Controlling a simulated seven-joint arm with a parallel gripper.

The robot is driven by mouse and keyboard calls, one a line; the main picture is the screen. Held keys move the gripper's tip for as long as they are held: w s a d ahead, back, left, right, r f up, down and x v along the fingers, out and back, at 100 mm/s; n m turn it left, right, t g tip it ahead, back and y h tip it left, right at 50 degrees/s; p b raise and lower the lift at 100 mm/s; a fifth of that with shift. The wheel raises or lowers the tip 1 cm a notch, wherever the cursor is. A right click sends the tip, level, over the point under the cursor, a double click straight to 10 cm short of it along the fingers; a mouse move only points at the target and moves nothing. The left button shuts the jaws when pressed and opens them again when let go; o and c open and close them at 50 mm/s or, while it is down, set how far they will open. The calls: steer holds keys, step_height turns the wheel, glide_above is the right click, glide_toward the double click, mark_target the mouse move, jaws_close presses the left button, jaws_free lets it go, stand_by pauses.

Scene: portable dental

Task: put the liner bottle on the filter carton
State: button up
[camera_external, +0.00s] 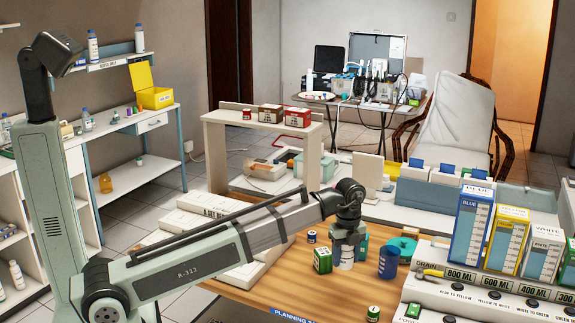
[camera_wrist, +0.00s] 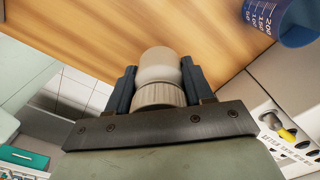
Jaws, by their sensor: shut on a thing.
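A pale white bottle with a ribbed cap, which I take to be the liner bottle (camera_wrist: 158,66), is between the two dark fingers of my gripper (camera_wrist: 157,85) in the wrist view. My gripper is shut on it. In the external view my gripper (camera_external: 347,238) points down over the wooden table, and the white bottle (camera_external: 346,258) shows below it. I cannot tell if its base touches the table. No label clearly reads as the filter carton; candidates include long white cartons (camera_external: 212,204) to the left and small cartons (camera_external: 270,117) on the raised shelf.
A blue measuring cup (camera_external: 388,263) stands to the right and also shows in the wrist view (camera_wrist: 285,20). A teal item (camera_external: 403,245) lies behind it. A dispenser rack (camera_external: 490,285) borders the right; bare wood (camera_external: 280,290) lies in front.

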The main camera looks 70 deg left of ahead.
steer(key=w+a+r, duration=0.5)
steer(key=w+a, duration=0.1)
steer(key=a, duration=0.2)
steer(key=w+a+r, duration=0.4)
steer(key=w+a, duration=0.3)
steer(key=a, duration=0.1)
steer(key=shift+s+d+f, duration=0.1)
steer(key=shift+f, duration=2.35)
steer(key=shift+s+d+f, duration=0.1)
steer(key=shift+f, duration=2.3)
steer(key=shift+f, duration=0.1)
steer(key=o, duration=1.1)
step_height(320, 180, up, 12)
